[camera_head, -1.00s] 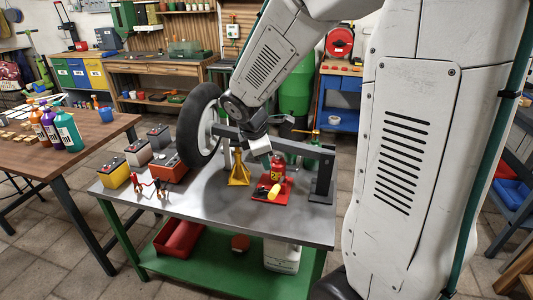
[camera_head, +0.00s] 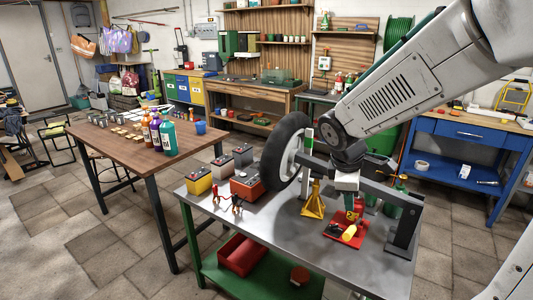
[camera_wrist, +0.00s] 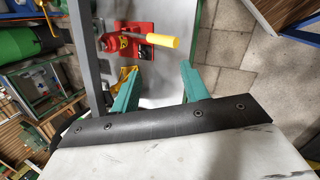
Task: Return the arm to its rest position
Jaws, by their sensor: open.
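My gripper (camera_head: 346,181) hangs from my arm above the grey metal bench (camera_head: 330,262), just behind the red jack (camera_head: 355,213) in the head view. In the wrist view, my gripper's two teal fingers (camera_wrist: 160,72) are apart, with nothing seen between them. A dark curved plate with bolts crosses in front of the fingers' bases there. The red jack with its yellow-ended handle (camera_wrist: 160,40) lies beyond the fingertips. My arm reaches down from the upper right.
A wheel (camera_head: 271,160) on a grey bar stand (camera_head: 404,226) is close beside my gripper. A yellow jack stand (camera_head: 314,204) and batteries (camera_head: 246,183) share the bench. A wooden table with bottles (camera_head: 166,135) is left. A blue workbench (camera_head: 455,158) stands behind right.

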